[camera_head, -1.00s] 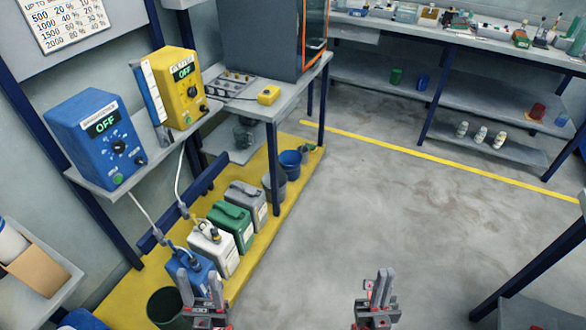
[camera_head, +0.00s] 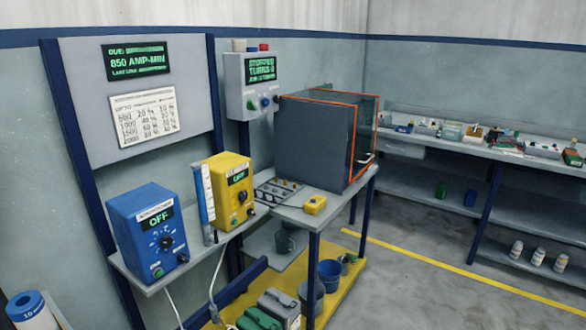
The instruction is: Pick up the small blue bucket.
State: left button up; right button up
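The small blue bucket (camera_head: 329,275) stands on the yellow floor platform (camera_head: 345,302), under the front right end of the grey bench. A grey bucket (camera_head: 311,297) stands just in front of it, partly behind a dark blue table leg. A small greenish container sits to its right, close to the bench's rear leg. Neither of my grippers is in view.
Blue (camera_head: 150,235) and yellow (camera_head: 231,190) control units stand left. Jerrycans (camera_head: 279,305) are at the bottom. Grey floor (camera_head: 420,290) to the right is open.

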aim_at(330, 270)
jog(key=i+l+u, duration=0.55)
jog(key=l+u, duration=0.25)
jog(key=i+l, duration=0.15)
jog(key=l, duration=0.25)
jog(key=i+l+u, duration=0.1)
jog(key=l, duration=0.3)
jog(key=i+l+u, duration=0.1)
jog(key=i+l, duration=0.15)
jog(key=l, duration=0.15)
jog(key=i+l, duration=0.1)
jog(key=l, duration=0.35)
jog(key=i+l+u, duration=0.1)
jog(key=l, duration=0.3)
jog(key=i+l, duration=0.15)
jog(key=l, duration=0.3)
jog(key=i+l+u, duration=0.15)
jog(key=l, duration=0.25)
jog(key=i+l, duration=0.1)
jog(key=l, duration=0.25)
jog(key=i+l, duration=0.1)
jog(key=l, duration=0.65)
jog(key=i+l, duration=0.15)
jog(key=l, duration=0.25)
